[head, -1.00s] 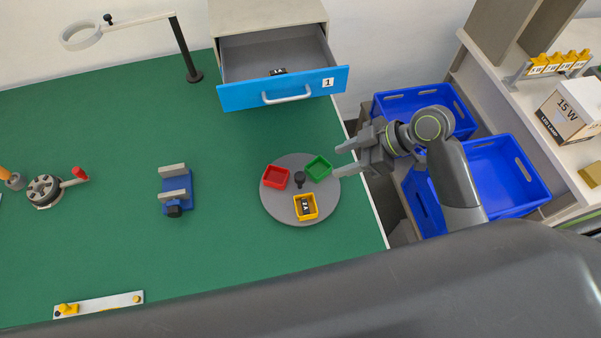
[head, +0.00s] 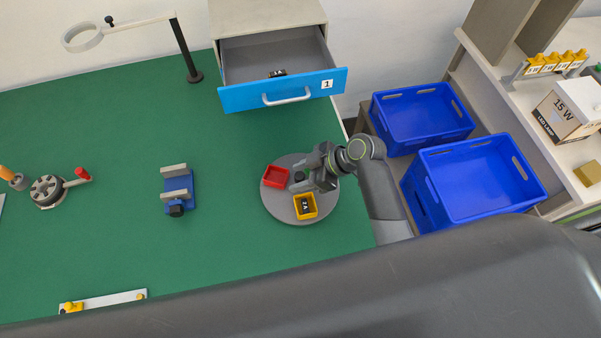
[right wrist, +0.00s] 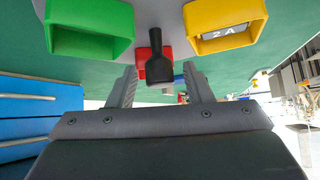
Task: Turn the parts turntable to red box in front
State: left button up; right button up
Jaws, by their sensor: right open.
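The round grey parts turntable (head: 277,209) lies on the green bench top near its right edge. On it are a red box (head: 276,176) at the back left and a yellow box (head: 305,206) at the front, holding a part marked 2A. A black knob (head: 299,176) stands at the middle. The green box is hidden under my right gripper in the head view but shows in the right wrist view (right wrist: 90,30). My right gripper (head: 304,174) is open, its fingers around or just beside the knob; I cannot tell if they touch it. My left gripper is not in view.
An open blue-fronted drawer (head: 283,90) stands behind the turntable. A blue vise (head: 177,190) and a crank device (head: 47,190) are to the left. Blue crates (head: 470,178) stand right of the bench. The bench between vise and turntable is clear.

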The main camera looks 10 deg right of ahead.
jog(key=shift+c, duration=0.4)
grip_shut()
